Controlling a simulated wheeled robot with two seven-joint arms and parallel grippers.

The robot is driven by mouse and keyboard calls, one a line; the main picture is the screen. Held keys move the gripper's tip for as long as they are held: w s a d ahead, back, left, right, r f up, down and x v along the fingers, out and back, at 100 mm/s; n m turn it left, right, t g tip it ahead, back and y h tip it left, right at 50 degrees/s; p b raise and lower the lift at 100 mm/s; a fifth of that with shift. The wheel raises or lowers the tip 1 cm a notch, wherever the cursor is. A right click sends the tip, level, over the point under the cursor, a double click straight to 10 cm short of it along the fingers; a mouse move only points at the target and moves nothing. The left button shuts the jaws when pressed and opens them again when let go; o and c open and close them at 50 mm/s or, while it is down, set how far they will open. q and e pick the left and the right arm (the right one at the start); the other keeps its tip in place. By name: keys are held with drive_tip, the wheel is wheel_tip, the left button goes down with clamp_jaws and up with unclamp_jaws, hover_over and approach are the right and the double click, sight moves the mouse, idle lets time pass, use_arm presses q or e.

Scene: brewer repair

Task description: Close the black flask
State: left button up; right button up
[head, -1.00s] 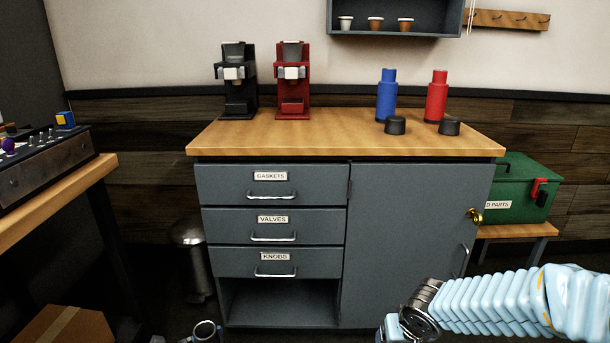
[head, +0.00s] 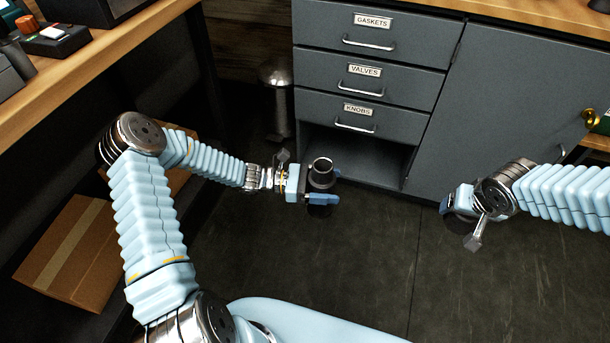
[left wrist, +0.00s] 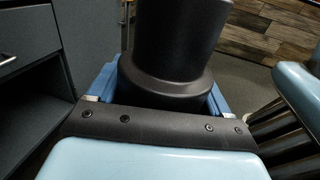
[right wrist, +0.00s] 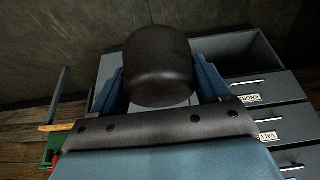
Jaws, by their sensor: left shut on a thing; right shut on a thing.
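The black flask (head: 321,182) is held upright by my left gripper (head: 312,193), in front of the cabinet's open lower bay. Its open mouth with a metal rim faces up, with no cap on it. In the left wrist view the dark flask body (left wrist: 170,45) sits between the blue fingers. My right gripper (head: 456,200) is well to the right of the flask, apart from it. In the right wrist view its blue fingers are shut on a black cap (right wrist: 158,65).
The grey cabinet (head: 500,110) with drawers stands behind the grippers, its open bay (head: 365,160) low down. A metal bin (head: 277,105) stands left of it. A cardboard box (head: 70,250) lies at lower left, below a bench (head: 95,65). Floor between the grippers is clear.

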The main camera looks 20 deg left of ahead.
use_arm(q)
drive_tip(key=d+m+g, duration=0.3)
drive_tip(key=d+g, duration=0.2)
drive_tip(key=d, duration=0.1)
drive_tip(key=shift+w+d+f, duration=0.35)
drive_tip(key=shift+w+f, duration=0.05)
drive_tip(key=shift+w, duration=0.05)
drive_tip(key=shift+s, duration=0.1)
